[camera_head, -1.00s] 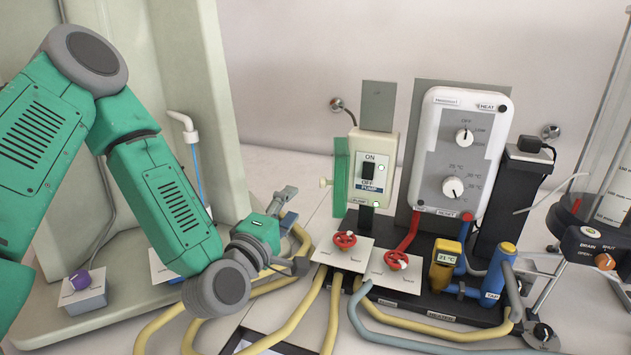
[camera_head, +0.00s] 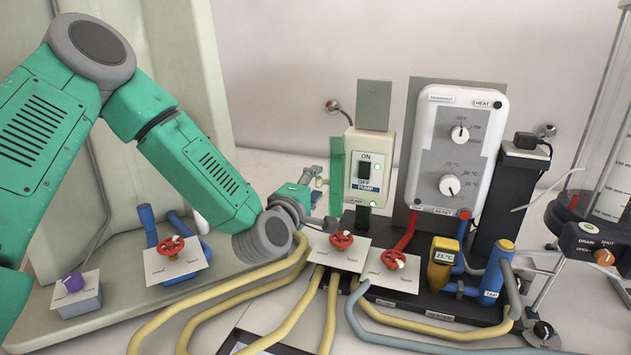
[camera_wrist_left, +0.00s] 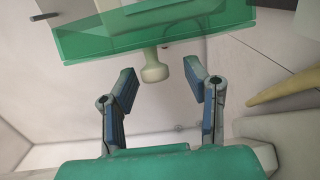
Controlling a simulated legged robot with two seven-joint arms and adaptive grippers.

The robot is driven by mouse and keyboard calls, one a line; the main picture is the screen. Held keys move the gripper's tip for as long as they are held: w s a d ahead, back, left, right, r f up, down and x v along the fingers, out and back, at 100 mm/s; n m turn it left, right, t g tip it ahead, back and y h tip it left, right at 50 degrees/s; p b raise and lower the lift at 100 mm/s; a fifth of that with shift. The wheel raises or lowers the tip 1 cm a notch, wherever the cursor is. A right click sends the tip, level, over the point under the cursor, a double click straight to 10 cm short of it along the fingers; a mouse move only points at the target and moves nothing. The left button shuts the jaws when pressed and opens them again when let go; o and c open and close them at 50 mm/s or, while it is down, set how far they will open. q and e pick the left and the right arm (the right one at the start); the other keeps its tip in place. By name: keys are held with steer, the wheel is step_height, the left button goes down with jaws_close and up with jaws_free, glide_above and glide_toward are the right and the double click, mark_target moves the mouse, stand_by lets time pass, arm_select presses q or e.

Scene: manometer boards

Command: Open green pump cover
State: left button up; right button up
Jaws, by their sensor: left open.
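The green pump cover (camera_head: 336,172) is a green panel at the left side of the cream pump switch box (camera_head: 378,150) in the head view. In the left wrist view the cover (camera_wrist_left: 225,42) is see-through green and spans the top. Its pale knob (camera_wrist_left: 154,66) points down between the fingers, with gaps on both sides. My left gripper (camera_head: 313,184) is open just left of the cover; in the wrist view its fingertips (camera_wrist_left: 160,76) are either side of the knob. The black ON/OFF switch (camera_head: 364,169) on the box is uncovered. My right gripper is not in view.
A white heater control box (camera_head: 455,155) stands right of the pump box. Red valve wheels (camera_head: 341,240) and yellow hoses (camera_head: 262,268) lie below my left gripper. A clear cylinder (camera_head: 612,150) stands at the far right.

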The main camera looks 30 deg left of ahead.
arm_select(q)
steer(key=shift+w+d+r, duration=0.15)
steer(key=shift+w+d, duration=0.25)
steer(key=shift+w, duration=0.05)
steer(key=shift+d, duration=0.15)
steer(key=shift+a, duration=0.3)
steer(key=c, duration=0.7)
steer(key=shift+a, duration=0.3)
jaws_close()
steer(key=shift+d, duration=0.1)
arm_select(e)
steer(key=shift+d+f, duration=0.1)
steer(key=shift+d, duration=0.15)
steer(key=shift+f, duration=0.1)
